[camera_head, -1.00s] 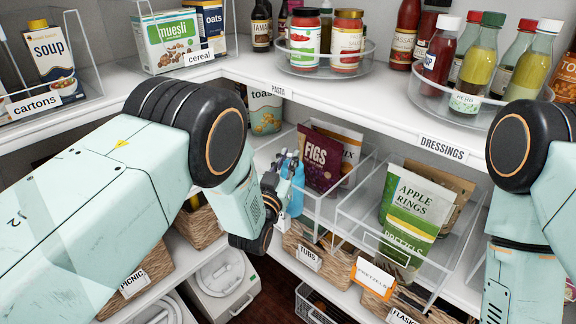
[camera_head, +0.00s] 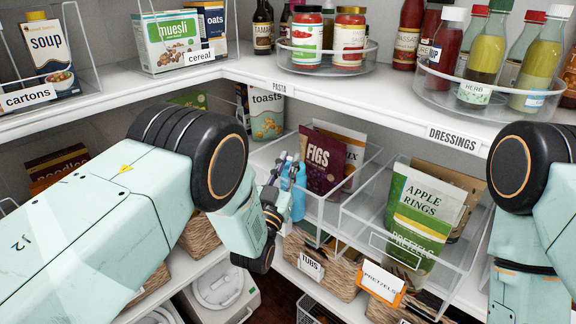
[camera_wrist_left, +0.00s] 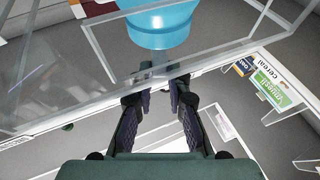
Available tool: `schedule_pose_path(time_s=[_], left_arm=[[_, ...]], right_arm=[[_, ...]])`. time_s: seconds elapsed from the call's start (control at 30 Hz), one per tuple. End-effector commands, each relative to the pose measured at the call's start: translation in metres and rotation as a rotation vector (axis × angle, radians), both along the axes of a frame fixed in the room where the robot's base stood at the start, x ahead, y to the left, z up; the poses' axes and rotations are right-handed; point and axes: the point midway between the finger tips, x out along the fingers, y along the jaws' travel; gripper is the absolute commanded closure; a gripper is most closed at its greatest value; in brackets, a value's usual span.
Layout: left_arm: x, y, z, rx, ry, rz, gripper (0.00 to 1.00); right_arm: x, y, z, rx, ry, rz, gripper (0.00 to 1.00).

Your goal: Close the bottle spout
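A light blue bottle (camera_head: 298,192) stands at the clear bin beside the purple figs pouch, partly hidden by my left gripper in the head view. In the left wrist view its round blue body (camera_wrist_left: 160,27) is at the top, partly seen past a clear panel. I cannot make out the state of its spout. My left gripper (camera_head: 283,168) is close beside the bottle. My right gripper is out of view.
Clear bins hold the figs pouch (camera_head: 323,163) and an apple rings pouch (camera_head: 424,208). The white upper shelf (camera_head: 330,97) overhangs them. A dressings turntable (camera_head: 430,92) and cereal boxes (camera_head: 180,40) stand above. Wicker baskets (camera_head: 325,268) sit below.

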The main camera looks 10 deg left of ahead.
Motion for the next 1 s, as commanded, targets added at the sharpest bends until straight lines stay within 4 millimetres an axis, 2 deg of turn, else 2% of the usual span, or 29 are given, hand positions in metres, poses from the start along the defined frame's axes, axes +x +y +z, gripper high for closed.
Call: schedule_pose_path(time_s=[0.03,0.27,0.63,0.77,1.0], left_arm=[[0.000,0.000,-0.002,0.001,0.005,0.001,0.80],[0.000,0.000,-0.001,0.000,0.003,0.001,0.61],[-0.004,0.001,-0.002,0.001,0.003,0.000,0.60],[-0.019,0.004,-0.009,0.001,0.006,0.000,0.60],[-0.065,0.015,-0.028,0.001,0.007,0.001,0.60]], right_arm=[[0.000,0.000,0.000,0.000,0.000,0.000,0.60],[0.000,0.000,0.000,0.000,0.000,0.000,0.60],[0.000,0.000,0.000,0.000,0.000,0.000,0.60],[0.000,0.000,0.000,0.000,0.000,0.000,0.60],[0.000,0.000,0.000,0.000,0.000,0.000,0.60]])
